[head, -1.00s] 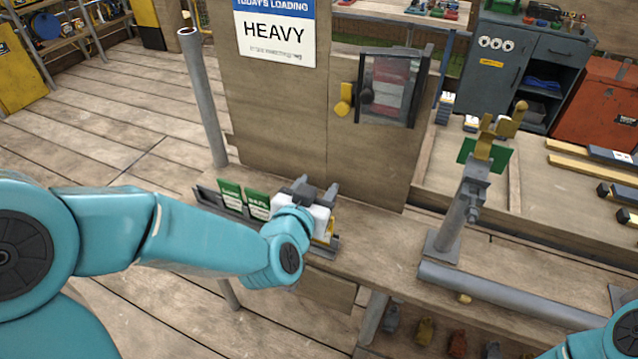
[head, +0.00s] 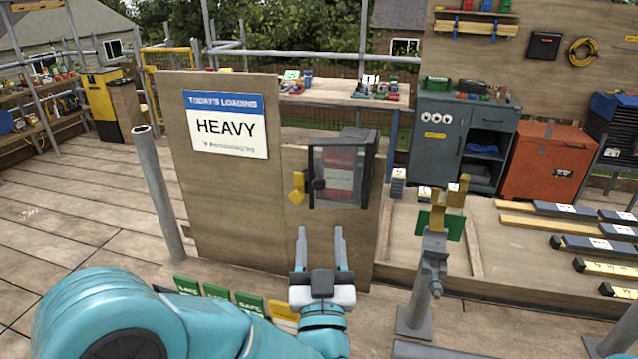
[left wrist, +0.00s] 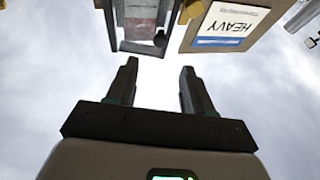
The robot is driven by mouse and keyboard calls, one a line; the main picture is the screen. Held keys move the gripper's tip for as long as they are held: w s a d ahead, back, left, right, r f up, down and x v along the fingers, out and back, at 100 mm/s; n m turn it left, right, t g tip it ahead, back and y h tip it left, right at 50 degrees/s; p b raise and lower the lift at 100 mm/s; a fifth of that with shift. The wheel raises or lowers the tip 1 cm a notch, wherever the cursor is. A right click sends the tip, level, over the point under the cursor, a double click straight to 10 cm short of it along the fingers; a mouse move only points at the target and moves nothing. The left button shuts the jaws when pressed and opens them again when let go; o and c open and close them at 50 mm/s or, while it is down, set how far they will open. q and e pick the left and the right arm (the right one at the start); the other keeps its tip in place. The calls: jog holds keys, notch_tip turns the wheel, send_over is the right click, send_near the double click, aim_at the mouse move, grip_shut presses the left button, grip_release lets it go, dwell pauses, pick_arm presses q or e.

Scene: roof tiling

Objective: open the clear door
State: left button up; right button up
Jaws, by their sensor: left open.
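The clear door (head: 338,173) is a dark-framed see-through panel on a box set in the plywood board, with red and pale things behind it. It looks closed. A dark round knob (head: 319,184) sits at its left edge, and a yellow latch (head: 297,188) is on the board just left of it. My left gripper (head: 320,232) is open and empty, fingers pointing up, below the door and apart from it. In the left wrist view the door (left wrist: 138,47) shows upside down beyond the open fingers (left wrist: 158,85). My right gripper is not in view.
A sign reading HEAVY (head: 226,124) is on the board left of the door. A grey post with a yellow clamp and green plate (head: 436,228) stands to the right. Green cards (head: 218,293) stand below the board. Space directly before the door is clear.

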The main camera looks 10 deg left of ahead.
aim_at(319, 187)
pick_arm(q)
jog(key=p+x, duration=0.3)
jog(key=x, duration=0.7)
jog(key=shift+r, duration=0.15)
jog(key=shift+w+a+r, duration=0.1)
jog(key=shift+w+a, duration=0.15)
jog(key=shift+w, duration=0.1)
jog(key=shift+d, duration=0.1)
jog(key=shift+c, duration=0.7)
grip_shut()
